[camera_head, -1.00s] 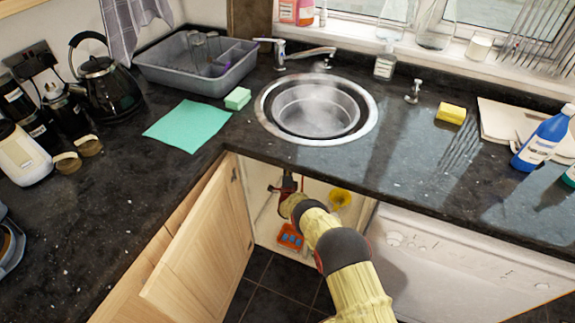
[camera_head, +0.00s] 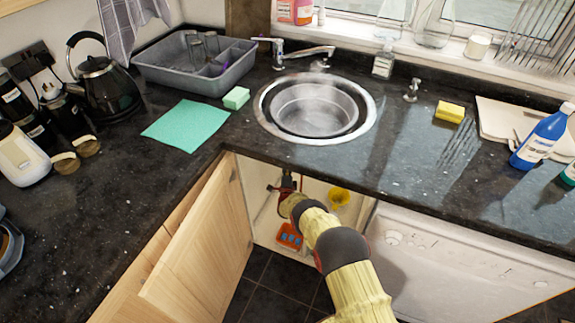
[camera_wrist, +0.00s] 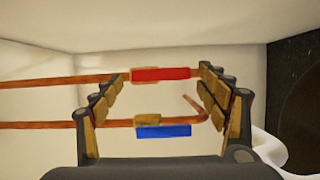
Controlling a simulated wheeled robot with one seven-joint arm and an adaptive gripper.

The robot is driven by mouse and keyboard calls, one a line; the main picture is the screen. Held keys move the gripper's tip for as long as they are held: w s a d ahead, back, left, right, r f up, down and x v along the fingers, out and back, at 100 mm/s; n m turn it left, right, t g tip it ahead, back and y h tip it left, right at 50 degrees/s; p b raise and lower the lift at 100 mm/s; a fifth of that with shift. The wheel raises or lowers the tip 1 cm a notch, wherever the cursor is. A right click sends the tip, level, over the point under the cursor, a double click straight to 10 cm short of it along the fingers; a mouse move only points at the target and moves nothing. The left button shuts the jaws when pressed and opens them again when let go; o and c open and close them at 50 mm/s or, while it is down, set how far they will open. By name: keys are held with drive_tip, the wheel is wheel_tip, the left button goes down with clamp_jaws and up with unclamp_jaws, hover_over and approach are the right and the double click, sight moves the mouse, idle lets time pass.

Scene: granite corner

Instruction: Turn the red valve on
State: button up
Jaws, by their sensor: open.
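The red valve (camera_wrist: 160,74) has a bar handle lying along the upper copper pipe, in the wrist view. Below it, the blue valve (camera_wrist: 163,131) has a similar bar handle on the lower copper pipe. My gripper (camera_wrist: 161,79) is open, with one finger on each side of the red handle in the picture. I cannot tell how far the fingertips are from it in depth. In the head view, my gripper (camera_head: 287,186) is inside the open cupboard under the sink, and the valve handles cannot be made out clearly there.
The open cupboard door (camera_head: 203,235) stands left of my arm. A white appliance front (camera_head: 455,262) is on the right, and the worktop edge is above. An orange-red item (camera_head: 289,237) and a yellow round item (camera_head: 339,196) are in the cupboard. A white curved pipe (camera_wrist: 270,145) is at lower right.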

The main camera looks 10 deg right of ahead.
drive_tip(key=v, duration=1.2)
drive_tip(key=shift+a, duration=0.1)
idle(0.4)
